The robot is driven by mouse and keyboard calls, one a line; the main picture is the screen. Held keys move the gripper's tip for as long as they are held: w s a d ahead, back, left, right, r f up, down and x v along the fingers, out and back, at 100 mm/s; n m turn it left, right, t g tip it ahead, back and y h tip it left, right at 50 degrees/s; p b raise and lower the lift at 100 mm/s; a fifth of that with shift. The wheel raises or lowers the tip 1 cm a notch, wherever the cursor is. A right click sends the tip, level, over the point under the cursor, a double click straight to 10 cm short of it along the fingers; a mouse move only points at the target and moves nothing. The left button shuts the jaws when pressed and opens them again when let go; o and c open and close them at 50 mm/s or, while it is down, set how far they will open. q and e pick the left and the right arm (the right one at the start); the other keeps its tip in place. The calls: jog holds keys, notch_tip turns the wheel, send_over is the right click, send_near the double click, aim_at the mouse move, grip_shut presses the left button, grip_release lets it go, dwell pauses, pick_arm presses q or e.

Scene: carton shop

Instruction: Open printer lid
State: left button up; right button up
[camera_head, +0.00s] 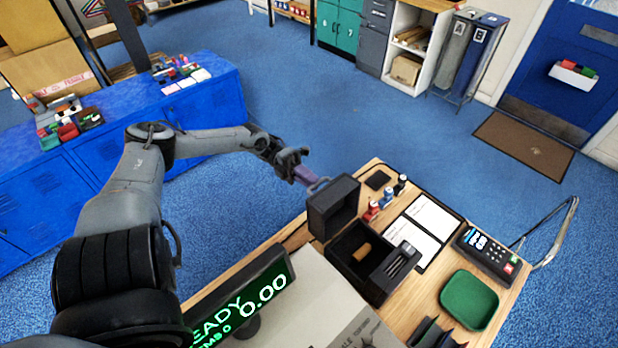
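The printer (376,286) is a black box on the wooden table. Its lid (333,207) stands raised, roughly upright, at the box's left far side. The inside is exposed, with a small brown roll (362,252) in it. A grey handle (318,186) shows at the lid's top edge. My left gripper (307,177) reaches in from the left, its purple fingers right at this handle. I cannot tell whether the fingers are closed on the handle or only touch it. My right gripper is not in view.
A green-lit display (240,300) stands left of the printer. Stamps (387,196), a clipboard (434,217), a card terminal (487,253) and a green tray (469,300) crowd the table's right side. Blue cabinets (120,137) stand at left. Blue floor lies clear beyond the table.

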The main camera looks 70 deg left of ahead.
pick_arm(q)
jog(key=o, duration=0.5)
jog(key=shift+d+f, duration=0.25)
jog(key=shift+c, duration=0.2)
jog(key=shift+r, duration=0.1)
jog(key=shift+a, duration=0.1)
jog(key=shift+a, duration=0.35)
jog(key=b+v, duration=0.5)
jog(key=v, duration=0.5)
jog(key=shift+c, duration=0.5)
